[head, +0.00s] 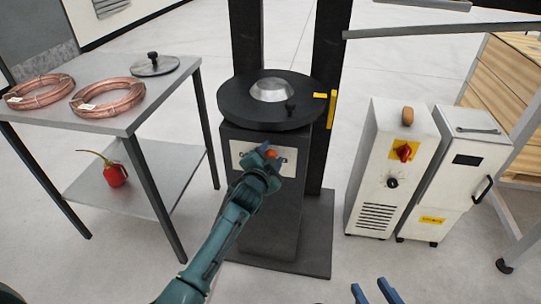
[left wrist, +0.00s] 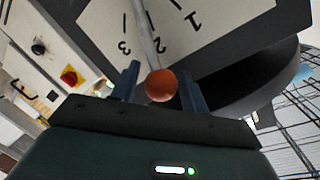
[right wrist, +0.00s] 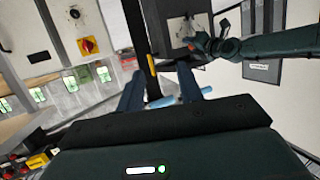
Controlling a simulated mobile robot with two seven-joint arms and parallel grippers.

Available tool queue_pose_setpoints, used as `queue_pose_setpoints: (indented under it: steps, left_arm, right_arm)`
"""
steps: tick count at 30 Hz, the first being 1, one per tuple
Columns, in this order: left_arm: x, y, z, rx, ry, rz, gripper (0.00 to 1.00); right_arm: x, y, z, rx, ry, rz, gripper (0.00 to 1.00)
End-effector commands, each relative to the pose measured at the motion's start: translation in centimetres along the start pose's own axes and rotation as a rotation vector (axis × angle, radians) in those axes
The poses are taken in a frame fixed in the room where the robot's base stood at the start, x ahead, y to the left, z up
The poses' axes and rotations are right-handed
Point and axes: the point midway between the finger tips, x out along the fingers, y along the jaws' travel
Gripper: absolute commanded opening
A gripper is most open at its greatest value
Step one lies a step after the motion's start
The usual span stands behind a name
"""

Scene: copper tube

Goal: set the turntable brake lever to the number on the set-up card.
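The turntable (head: 268,100) is a dark disc on a black pedestal. A pale number plate (head: 289,163) is on the pedestal's front. In the left wrist view the plate (left wrist: 232,22) shows 1, 2 and 3 upside down. The brake lever has a thin rod and an orange knob (left wrist: 160,86); the rod appears between 2 and 3. My left gripper (head: 268,152) is open, its fingers on either side of the knob with gaps visible. My right gripper (right wrist: 160,90) is open and empty, at the bottom edge in the head view. I cannot identify a readable set-up card.
White machine cabinets (head: 380,165) stand right of the pedestal. Floor between them is clear.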

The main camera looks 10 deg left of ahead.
Motion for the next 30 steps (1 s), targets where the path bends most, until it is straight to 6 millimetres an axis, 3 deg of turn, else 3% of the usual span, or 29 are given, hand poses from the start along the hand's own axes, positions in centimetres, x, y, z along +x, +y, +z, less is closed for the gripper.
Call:
queue_pose_setpoints:
  steps: [10,14,30]
  left_arm:
    - [-0.1,-0.1,0.1,0.001,-0.002,-0.001,0.53]
    - [-1.1,-0.1,0.1,0.002,-0.002,-0.001,0.53]
    - [-11.7,-0.1,0.0,0.001,-0.002,0.001,0.53]
  right_arm:
    - [0.0,0.0,-0.1,0.001,-0.001,0.001,0.36]
    - [-0.2,0.0,-0.5,0.006,0.002,0.001,0.36]
    - [-2.2,0.9,-3.4,0.079,0.04,0.035,0.36]
